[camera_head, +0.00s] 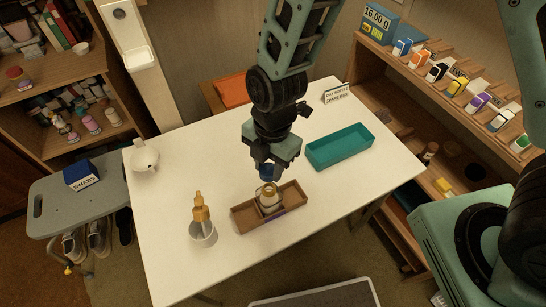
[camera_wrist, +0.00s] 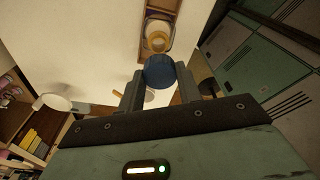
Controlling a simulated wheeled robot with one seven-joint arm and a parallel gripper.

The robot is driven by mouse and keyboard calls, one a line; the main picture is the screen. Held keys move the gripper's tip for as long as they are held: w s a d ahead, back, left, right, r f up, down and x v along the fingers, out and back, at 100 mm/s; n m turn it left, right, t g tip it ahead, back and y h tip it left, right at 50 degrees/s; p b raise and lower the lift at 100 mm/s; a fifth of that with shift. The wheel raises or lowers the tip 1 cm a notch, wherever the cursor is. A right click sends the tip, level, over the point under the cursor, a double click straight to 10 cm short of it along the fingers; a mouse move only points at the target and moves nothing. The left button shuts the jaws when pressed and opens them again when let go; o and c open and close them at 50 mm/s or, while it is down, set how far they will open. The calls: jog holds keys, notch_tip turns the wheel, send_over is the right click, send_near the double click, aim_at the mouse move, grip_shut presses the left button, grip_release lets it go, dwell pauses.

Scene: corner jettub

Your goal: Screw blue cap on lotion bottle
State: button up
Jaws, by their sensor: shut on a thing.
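The blue cap (camera_wrist: 159,72) is between the two fingers of my gripper (camera_wrist: 160,92) in the wrist view, and the gripper is shut on it. In the head view my gripper (camera_head: 265,168) points down with the blue cap (camera_head: 266,174) at its tip. The lotion bottle (camera_head: 269,198) stands in a brown wooden holder (camera_head: 242,221) on the white table, its amber neck up. The cap is just above and slightly behind the bottle's neck in the head view; I cannot tell whether they touch.
A teal tray (camera_head: 340,147) lies right of my gripper. A small sign (camera_head: 336,94) stands at the back. The table's left middle is clear.

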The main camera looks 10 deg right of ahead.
aim_at(270, 181)
jog(key=shift+f+b, duration=2.1)
jog(key=shift+f, duration=0.75)
jog(key=shift+f, duration=0.15)
dwell(0.7)
jog(key=m, duration=0.5)
jog(key=shift+f+m+t, duration=0.1)
jog(key=shift+m+t, duration=0.2)
jog(key=shift+m, duration=0.1)
jog(key=m, duration=0.6)
jog(key=shift+f+t, duration=0.1)
jog(key=shift+t, duration=0.3)
